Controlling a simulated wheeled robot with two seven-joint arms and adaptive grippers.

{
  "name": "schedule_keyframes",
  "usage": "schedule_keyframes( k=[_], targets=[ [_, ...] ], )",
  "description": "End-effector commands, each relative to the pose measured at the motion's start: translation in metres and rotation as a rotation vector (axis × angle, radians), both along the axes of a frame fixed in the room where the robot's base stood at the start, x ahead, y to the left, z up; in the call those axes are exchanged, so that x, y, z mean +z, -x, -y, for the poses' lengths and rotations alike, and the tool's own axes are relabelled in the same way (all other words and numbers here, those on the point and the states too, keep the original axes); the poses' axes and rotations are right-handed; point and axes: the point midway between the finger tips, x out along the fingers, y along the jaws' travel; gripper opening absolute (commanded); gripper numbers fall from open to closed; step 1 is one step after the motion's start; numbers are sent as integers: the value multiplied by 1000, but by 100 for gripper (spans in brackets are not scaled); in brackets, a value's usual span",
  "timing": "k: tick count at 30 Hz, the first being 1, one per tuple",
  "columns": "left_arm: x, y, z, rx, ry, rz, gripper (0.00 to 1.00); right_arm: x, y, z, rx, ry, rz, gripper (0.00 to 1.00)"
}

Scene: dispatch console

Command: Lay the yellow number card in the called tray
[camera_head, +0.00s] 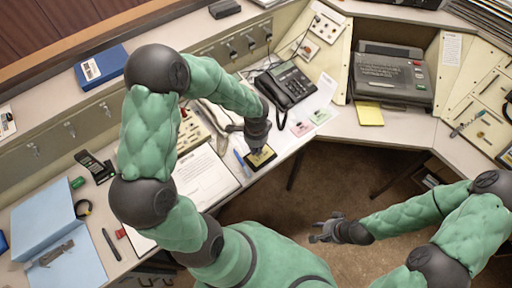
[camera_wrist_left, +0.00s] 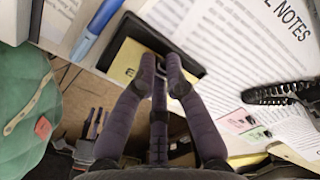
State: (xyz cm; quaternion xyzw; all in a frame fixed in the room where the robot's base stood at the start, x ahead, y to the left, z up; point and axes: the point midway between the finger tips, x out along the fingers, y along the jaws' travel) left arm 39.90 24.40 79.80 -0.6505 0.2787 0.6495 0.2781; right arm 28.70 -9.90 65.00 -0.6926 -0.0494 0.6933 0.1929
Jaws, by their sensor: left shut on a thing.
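The yellow card (camera_head: 262,158) is at the desk's front edge, by a small black tray; in the left wrist view the yellow card (camera_wrist_left: 126,60) shows a dark mark and overlaps the black tray (camera_wrist_left: 190,66). My left gripper (camera_head: 259,149) is shut on the card, its fingers (camera_wrist_left: 162,72) pointing down over the tray. The fingers hide part of the card, and I cannot tell whether it touches the tray floor. My right gripper (camera_head: 326,230) looks open and empty, away from the desk, over the floor.
A blue pen (camera_head: 242,163) lies just left of the tray. A pink card (camera_head: 300,127) and a green card (camera_head: 320,116) lie on paper to the right, near a black telephone (camera_head: 287,85). A yellow pad (camera_head: 369,113) lies before the grey machine (camera_head: 390,78).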

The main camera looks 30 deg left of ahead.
Motion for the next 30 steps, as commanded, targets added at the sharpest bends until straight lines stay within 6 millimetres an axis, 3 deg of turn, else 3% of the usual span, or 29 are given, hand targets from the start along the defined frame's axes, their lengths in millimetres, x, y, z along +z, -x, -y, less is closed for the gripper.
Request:
schedule_keyframes(
  k=[8,9,11,23,27,30],
  targets=[
    [-5,0,0,0,0,0,0,-4,0,0,0,0,0,40],
    [-5,0,0,0,0,0,21,-4,0,0,0,0,0,40],
    [-5,0,0,0,0,0,37,-4,0,0,0,0,0,40],
    [-2,0,0,0,0,0,37,-1,0,0,0,0,0,40],
    [10,0,0,0,0,0,37,9,0,0,0,0,0,40],
    [30,-1,0,-1,-1,4,37,17,0,0,0,0,0,40]
  ],
)
